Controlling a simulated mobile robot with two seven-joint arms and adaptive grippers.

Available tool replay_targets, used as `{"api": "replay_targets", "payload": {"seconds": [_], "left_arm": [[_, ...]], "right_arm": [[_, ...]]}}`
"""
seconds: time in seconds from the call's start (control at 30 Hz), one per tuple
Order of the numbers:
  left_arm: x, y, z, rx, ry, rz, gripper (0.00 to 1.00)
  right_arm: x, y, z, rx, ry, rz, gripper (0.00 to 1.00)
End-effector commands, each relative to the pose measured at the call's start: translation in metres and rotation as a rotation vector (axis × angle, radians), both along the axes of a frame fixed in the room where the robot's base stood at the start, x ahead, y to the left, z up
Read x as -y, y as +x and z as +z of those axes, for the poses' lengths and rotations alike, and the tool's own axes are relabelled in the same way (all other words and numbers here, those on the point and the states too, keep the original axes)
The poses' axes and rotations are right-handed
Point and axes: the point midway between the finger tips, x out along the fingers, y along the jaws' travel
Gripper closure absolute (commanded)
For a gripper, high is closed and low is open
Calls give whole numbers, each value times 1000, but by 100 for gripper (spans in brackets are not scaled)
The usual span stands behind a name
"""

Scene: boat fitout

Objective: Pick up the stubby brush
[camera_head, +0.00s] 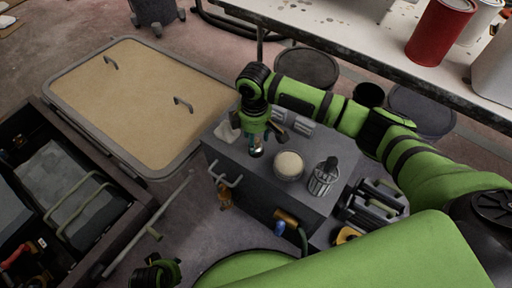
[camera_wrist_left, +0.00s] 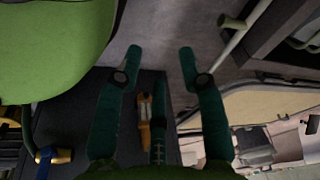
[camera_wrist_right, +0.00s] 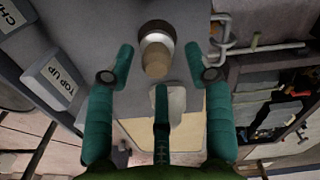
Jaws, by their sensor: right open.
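In the head view the right gripper (camera_head: 257,140) points down over the cabinet's left part and mostly hides the brush (camera_head: 257,152). My left gripper (camera_wrist_left: 160,58) is open and empty beside the cabinet's front, low in the head view (camera_head: 160,272).
On the cabinet (camera_head: 240,165) stand a pale round-topped pot (camera_head: 289,166) and a metal tin (camera_head: 323,180). A whitish pad (camera_head: 227,132) lies left of the gripper. Labelled blocks (camera_wrist_right: 55,82) are nearby.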

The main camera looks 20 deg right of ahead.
Motion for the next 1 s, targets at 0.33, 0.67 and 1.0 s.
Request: {"api": "replay_targets", "payload": {"seconds": [0.33,0.67,1.0], "left_arm": [[0,6,14,8,0,2,60],[0,6,14,8,0,2,60],[1,6,15,10,0,1,60]], "right_arm": [[0,0,-20,3,1,-1,47],[0,0,-20,2,0,-1,100],[0,1,-17,3,1,-1,100]]}}
